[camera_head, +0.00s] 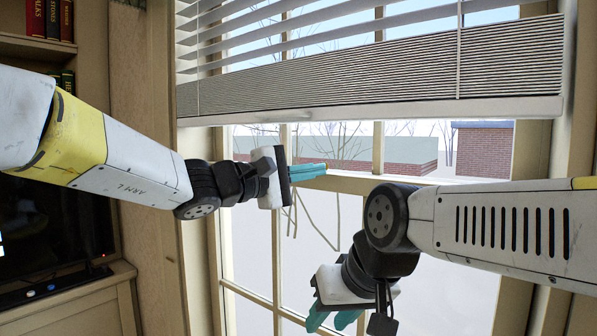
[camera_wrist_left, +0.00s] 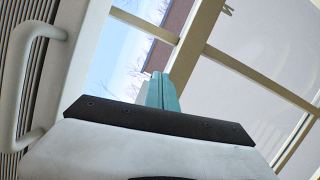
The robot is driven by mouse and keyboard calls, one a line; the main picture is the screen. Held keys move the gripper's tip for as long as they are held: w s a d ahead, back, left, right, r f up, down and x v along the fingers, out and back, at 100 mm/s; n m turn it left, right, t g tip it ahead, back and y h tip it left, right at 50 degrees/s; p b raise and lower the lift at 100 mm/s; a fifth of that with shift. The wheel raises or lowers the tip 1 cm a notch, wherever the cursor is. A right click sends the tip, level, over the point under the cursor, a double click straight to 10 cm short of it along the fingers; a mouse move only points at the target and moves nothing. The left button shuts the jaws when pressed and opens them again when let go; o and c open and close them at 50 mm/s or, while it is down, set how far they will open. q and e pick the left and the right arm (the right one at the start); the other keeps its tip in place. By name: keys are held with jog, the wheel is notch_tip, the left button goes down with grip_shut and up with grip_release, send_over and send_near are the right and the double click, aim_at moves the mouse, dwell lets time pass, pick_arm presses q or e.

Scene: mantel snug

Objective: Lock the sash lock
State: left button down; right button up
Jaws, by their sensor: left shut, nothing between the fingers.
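The window's cream meeting rail (camera_head: 400,185) runs across the middle of the window below the blind. My left gripper (camera_head: 316,171) is shut and empty, its teal fingers pointing right, in front of or at this rail. The fingers also show in the left wrist view (camera_wrist_left: 162,84), overlapping the rail in the picture; I cannot tell whether they touch it. A small pale pronged piece (camera_wrist_left: 227,8) shows at the rail near the top of the left wrist view; I cannot tell whether it is the sash lock. No lock is clear in the head view. My right gripper (camera_head: 332,318) is open, low in front of the lower panes.
A slatted blind (camera_head: 370,75) hangs over the upper window, its bottom bar (camera_head: 400,110) just above my left gripper. A wooden bookcase (camera_head: 40,45) and a dark screen (camera_head: 50,235) are at the left. My right forearm crosses the window's right side.

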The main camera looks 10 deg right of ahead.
pick_arm(q)
jog(key=shift+s+d, duration=0.35)
jog(key=shift+s, duration=0.05)
jog(key=v, duration=0.8)
jog(key=shift+w+a, duration=0.2)
jog(key=shift+w, duration=0.2)
jog(key=s+a+f+m+g+y, duration=0.25)
jog(key=s+a+f+y, duration=0.3)
jog(key=f, duration=0.35)
jog(key=s+a+f+m+g+y, duration=0.1)
jog(key=s+a+f+m+y, duration=0.35)
jog(key=s+a+f, duration=0.35)
jog(key=a+f+y, duration=0.2)
jog(key=a, duration=0.2)
jog(key=a+f+m+t+y, duration=0.1)
jog(key=a+f+y, duration=0.1)
jog(key=a, duration=0.3)
jog(key=shift+w+f+y, duration=0.3)
jog(key=shift+w, duration=0.15)
